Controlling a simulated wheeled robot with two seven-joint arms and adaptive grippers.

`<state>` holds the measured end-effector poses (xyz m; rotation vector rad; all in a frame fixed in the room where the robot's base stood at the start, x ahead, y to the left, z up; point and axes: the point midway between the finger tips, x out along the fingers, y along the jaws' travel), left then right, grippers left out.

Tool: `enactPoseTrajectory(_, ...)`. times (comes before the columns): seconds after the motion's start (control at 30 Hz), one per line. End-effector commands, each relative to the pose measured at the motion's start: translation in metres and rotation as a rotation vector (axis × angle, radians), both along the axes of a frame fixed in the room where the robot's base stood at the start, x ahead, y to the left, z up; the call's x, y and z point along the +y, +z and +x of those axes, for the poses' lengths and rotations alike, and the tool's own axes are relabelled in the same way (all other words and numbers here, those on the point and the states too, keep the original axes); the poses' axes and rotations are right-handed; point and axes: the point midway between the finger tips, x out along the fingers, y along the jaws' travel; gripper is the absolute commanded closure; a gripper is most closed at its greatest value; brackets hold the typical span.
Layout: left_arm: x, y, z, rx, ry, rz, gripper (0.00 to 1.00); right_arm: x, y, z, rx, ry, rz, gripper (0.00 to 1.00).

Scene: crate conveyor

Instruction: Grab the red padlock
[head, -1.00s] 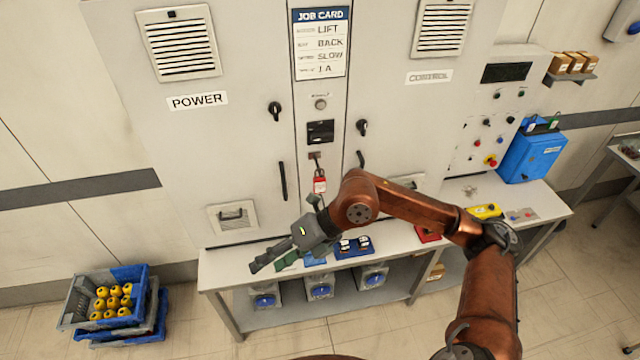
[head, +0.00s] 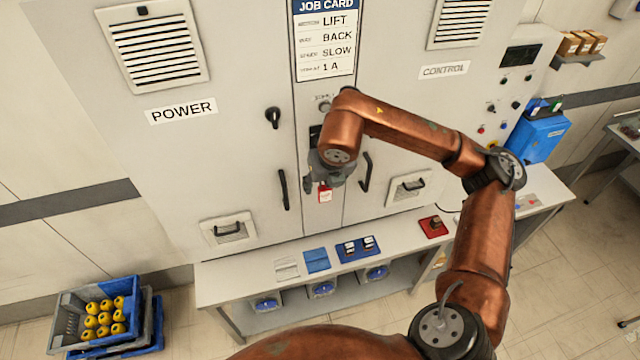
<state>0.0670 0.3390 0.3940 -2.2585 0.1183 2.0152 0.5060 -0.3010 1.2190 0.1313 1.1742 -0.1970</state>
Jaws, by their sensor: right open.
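The red padlock (head: 325,194) hangs on the narrow middle panel of the cabinet, with a white label on its body. Only its lower part shows; the upper part and shackle are hidden behind my right gripper. My right gripper (head: 319,180) is in front of the panel, just above and around the top of the padlock in the picture. It is open. I cannot tell whether its fingers touch the padlock. My left gripper is not in view.
Door handles (head: 283,189) stand out on both sides of the panel. Below is a bench (head: 220,283) with a blue tray (head: 357,250), a blue card (head: 316,260) and a red box (head: 433,227). Crates (head: 72,303) with yellow items stand on the floor at left.

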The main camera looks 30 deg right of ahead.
Motion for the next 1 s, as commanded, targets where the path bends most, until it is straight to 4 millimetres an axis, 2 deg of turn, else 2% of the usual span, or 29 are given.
enactPoseTrajectory(0.23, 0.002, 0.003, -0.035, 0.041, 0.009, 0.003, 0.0, -0.013, -0.024, 0.003, 0.004, -0.017, -0.002, 0.51)
enactPoseTrajectory(0.37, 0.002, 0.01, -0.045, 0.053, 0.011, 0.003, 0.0, -0.019, -0.039, 0.009, 0.006, -0.019, 0.0, 0.51)
enactPoseTrajectory(0.53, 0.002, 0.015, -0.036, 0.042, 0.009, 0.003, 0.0, -0.021, -0.06, 0.018, 0.003, -0.016, 0.001, 0.51)
enactPoseTrajectory(0.77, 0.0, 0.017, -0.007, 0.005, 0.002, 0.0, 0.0, -0.021, -0.068, 0.022, 0.001, -0.014, 0.0, 0.51)
enactPoseTrajectory(0.87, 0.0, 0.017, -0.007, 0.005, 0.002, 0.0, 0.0, -0.021, -0.068, 0.022, 0.001, -0.013, 0.0, 0.51)
enactPoseTrajectory(1.0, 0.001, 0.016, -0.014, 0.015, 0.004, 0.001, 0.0, -0.02, -0.067, 0.022, 0.001, -0.012, 0.0, 0.6)
